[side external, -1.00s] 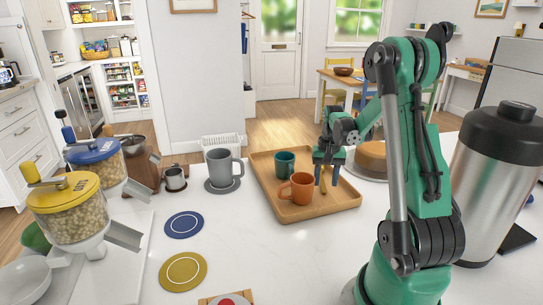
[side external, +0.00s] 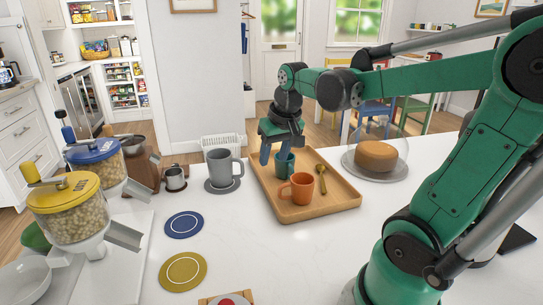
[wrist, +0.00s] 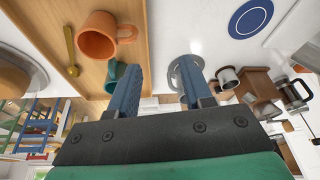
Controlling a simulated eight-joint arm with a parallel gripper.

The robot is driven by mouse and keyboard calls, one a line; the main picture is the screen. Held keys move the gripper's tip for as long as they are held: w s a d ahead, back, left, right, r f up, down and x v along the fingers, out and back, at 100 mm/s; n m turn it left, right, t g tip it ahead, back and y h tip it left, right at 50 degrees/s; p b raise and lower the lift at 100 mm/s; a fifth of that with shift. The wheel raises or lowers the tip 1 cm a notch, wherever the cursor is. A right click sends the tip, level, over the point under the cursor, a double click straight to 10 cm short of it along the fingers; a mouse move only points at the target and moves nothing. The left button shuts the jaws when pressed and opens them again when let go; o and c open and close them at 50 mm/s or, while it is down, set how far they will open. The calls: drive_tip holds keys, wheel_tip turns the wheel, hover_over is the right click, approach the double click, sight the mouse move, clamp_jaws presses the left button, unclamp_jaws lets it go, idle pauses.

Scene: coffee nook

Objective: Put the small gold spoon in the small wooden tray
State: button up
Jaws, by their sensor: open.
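The small gold spoon (side external: 321,178) lies in the wooden tray (side external: 342,200), toward its right side, beside the orange mug. It also shows in the wrist view (wrist: 70,46), apart from my fingers. The tray shows there too (wrist: 50,22). My gripper (side external: 270,156) is open and empty over the tray's left back part, just left of the teal mug (side external: 285,164). In the wrist view my fingers (wrist: 163,68) stand apart with nothing between them, and the left finger partly covers the teal mug.
The orange mug (side external: 300,187) stands in the tray's front part. A grey mug (side external: 220,169) stands on a coaster left of the tray. A domed cake stand (side external: 376,168) is to the right. Blue (side external: 184,225) and yellow (side external: 183,271) coasters lie on the clear front counter.

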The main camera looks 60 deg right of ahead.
drive_tip(key=a+f+n+t+y, duration=0.1)
drive_tip(key=a+n+t, duration=0.3)
drive_tip(key=a, duration=0.9)
drive_tip(key=shift+s+a+f+n+y, duration=0.25)
drive_tip(key=shift+s+n, duration=0.2)
drive_tip(key=shift+n, duration=0.65)
drive_tip(key=shift+d, duration=0.15)
